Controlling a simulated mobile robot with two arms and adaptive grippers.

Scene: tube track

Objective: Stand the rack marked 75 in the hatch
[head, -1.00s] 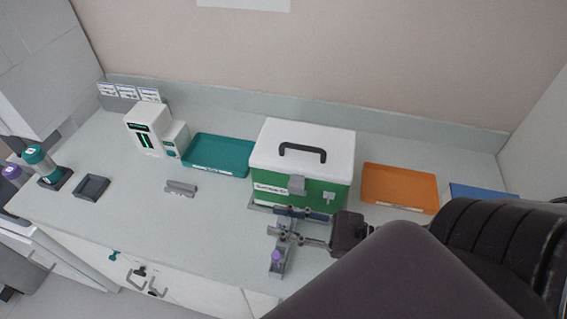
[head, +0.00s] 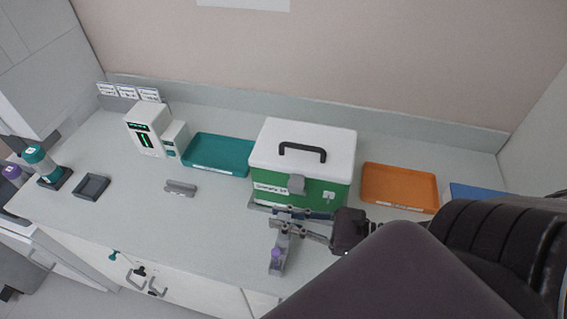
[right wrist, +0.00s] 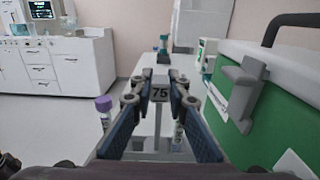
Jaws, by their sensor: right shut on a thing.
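In the head view the rack (head: 276,266) is a narrow grey holder with a purple-capped tube, near the counter's front edge. My right gripper (head: 281,220) is shut on it, just in front of the green and white box. The fingers hide part of the rack. The purple cap (right wrist: 104,103) also shows left of the fingers in the right wrist view. A white machine (head: 145,130) stands at the back left; I cannot tell which part is the hatch. My left gripper is not in view.
The green and white box (head: 303,160) stands close behind the gripper. A teal tray (head: 217,174) and an orange tray (head: 399,208) flank it. A small grey holder (head: 181,189) and dark square tray (head: 91,187) are farther left. The counter between is clear.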

